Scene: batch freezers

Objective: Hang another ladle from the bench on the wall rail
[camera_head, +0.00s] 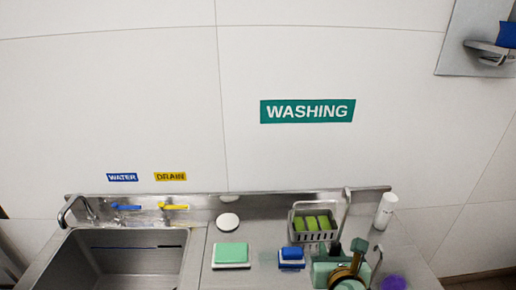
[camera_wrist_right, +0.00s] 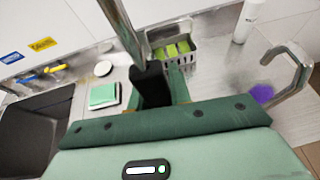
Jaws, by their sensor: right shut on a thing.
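My right gripper (camera_head: 340,252) is low at the right in the head view, above the bench. It is shut on a thin metal rod (camera_head: 345,212), which looks like a ladle's handle. In the right wrist view the black fingertips (camera_wrist_right: 151,82) close around the rod (camera_wrist_right: 124,25), which runs up out of the picture. The ladle's bowl cannot be made out. A bent metal hook (camera_wrist_right: 297,72) shows at the right of the wrist view; I cannot tell what it belongs to. No wall rail is recognisable. My left gripper is not in view.
The steel bench (camera_head: 222,277) holds a green sponge block (camera_head: 230,252), a blue block (camera_head: 291,254), a grey basket (camera_head: 299,234) of green sponges, a white bottle (camera_head: 386,211) and a purple object (camera_head: 394,283). A sink (camera_head: 125,265) is left. The wall above is clear around the WASHING sign (camera_head: 307,111).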

